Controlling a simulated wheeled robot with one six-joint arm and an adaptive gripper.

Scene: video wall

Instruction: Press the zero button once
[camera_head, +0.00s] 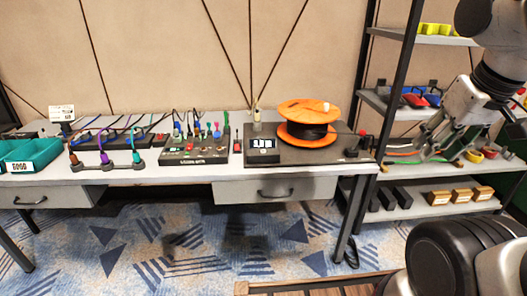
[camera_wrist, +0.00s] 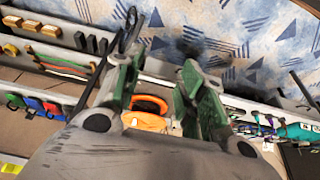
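A dark device with a lit digital display (camera_head: 262,143) stands on the table, in front of an orange spool (camera_head: 308,108) on a dark base. I cannot make out a button marked zero; the display's digits are too small to read surely. My gripper (camera_head: 428,150) hangs at the right, in front of the shelf and apart from the device. In the wrist view my gripper (camera_wrist: 160,75) has its two green-padded fingers spread with nothing between them. The orange spool shows beyond them in the wrist view (camera_wrist: 148,112); the display is hidden there.
A red-knobbed lever (camera_head: 362,133) stands right of the spool. A black shelf post (camera_head: 399,70) and loaded shelves stand right. The floor before the table is clear.

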